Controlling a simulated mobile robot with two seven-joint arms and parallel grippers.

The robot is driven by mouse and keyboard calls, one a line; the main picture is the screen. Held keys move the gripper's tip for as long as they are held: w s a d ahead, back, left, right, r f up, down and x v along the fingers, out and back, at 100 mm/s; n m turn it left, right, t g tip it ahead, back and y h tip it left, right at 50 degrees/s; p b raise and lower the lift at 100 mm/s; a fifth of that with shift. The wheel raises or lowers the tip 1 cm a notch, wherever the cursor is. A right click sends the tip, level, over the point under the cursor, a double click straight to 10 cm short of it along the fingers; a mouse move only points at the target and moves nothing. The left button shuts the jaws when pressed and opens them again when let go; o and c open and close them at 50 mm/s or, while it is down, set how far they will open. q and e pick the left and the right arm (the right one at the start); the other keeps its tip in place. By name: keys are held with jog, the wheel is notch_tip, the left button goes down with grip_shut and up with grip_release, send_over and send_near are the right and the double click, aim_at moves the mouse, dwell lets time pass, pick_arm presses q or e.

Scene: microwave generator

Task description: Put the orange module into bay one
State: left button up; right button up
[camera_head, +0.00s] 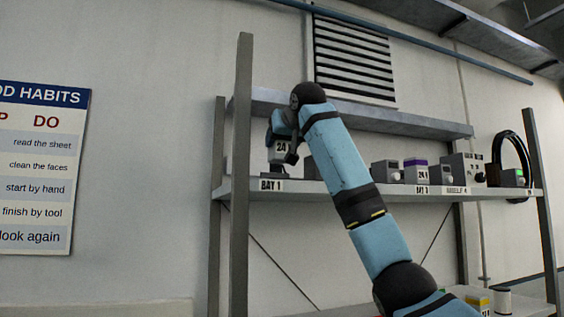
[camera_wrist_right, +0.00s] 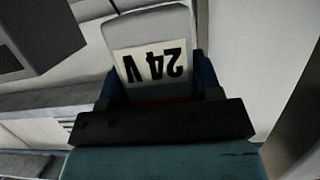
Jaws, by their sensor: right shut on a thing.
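A grey module marked 24 V (camera_wrist_right: 150,30) is between the fingers of my right gripper (camera_wrist_right: 161,88) in the right wrist view. A thin reddish strip shows low on it by the gripper; the rest of that part is hidden. In the head view my right gripper (camera_head: 284,135) is shut on this module (camera_head: 281,155), at the left end of the shelf above the BAY 1 label (camera_head: 271,185). The module looks upright, just over or on the bay; I cannot tell whether it touches. My left gripper is not in view.
The shelf (camera_head: 330,190) has a grey post (camera_head: 241,150) just left of bay one. Right of my arm stand other modules, a purple-topped one (camera_head: 416,170) among them, and a black cable loop (camera_head: 517,150). An upper shelf (camera_head: 400,121) runs behind my wrist.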

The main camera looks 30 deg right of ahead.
aim_at(282, 161)
jog(key=shift+s+a+f, duration=0.1)
jog(key=shift+s+f, duration=0.1)
jog(key=shift+f, duration=0.35)
notch_tip(282, 161, down, 3)
jog(key=shift+w+f, duration=0.1)
jog(key=shift+f, duration=0.2)
jog(key=shift+a+f, duration=0.1)
jog(key=o, duration=1.1)
jog(key=shift+c, duration=0.2)
